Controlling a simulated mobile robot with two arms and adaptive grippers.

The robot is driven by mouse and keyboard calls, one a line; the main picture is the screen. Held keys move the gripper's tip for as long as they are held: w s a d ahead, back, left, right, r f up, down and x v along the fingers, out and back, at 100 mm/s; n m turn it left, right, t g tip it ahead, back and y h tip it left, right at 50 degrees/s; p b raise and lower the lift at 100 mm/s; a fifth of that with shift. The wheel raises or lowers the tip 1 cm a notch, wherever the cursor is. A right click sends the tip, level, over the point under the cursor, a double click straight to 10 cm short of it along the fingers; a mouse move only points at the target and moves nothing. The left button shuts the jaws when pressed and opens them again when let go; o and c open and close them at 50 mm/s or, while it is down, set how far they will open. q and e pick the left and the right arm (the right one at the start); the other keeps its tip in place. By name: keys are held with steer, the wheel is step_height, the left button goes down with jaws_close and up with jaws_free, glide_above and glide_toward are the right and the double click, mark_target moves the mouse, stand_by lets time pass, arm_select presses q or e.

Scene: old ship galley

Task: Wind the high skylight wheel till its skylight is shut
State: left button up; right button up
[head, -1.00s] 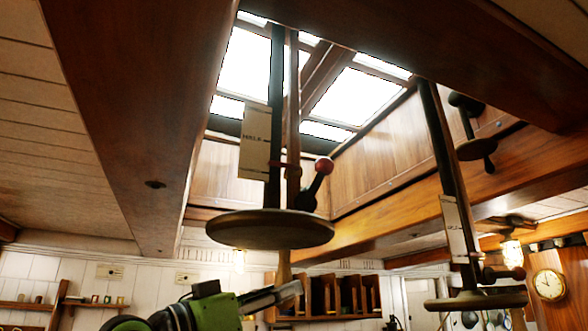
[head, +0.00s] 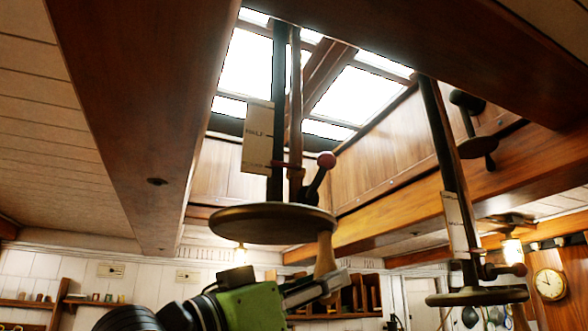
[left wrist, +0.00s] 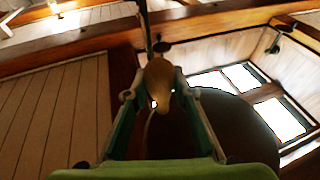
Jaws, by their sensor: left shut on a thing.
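The skylight wheel (head: 235,225) is a round dark disc, hanging flat from a dark shaft (head: 278,110) under the skylight (head: 350,95). A pale wooden crank handle (head: 325,252) hangs down from the disc's right edge. My left gripper (head: 328,284) is shut on the lower part of this handle. In the left wrist view the handle (left wrist: 158,78) stands between the two fingers (left wrist: 156,102), beside the dark disc (left wrist: 245,125). A card (head: 257,138) with small marks hangs by the shaft. The skylight's panes are bright; how far it is open I cannot tell. My right gripper is out of view.
A similar wheel (head: 477,297) hangs lower on the right on its own shaft. A red-knobbed lever (head: 324,163) sits above the near disc. Deep wooden beams (head: 150,110) frame the skylight. Shelves and a clock (head: 549,284) are on the far walls.

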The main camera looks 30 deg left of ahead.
arm_select(q)
steer(key=shift+s+d, duration=0.2)
steer(key=shift+s, duration=0.25)
steer(key=shift+s, duration=0.1)
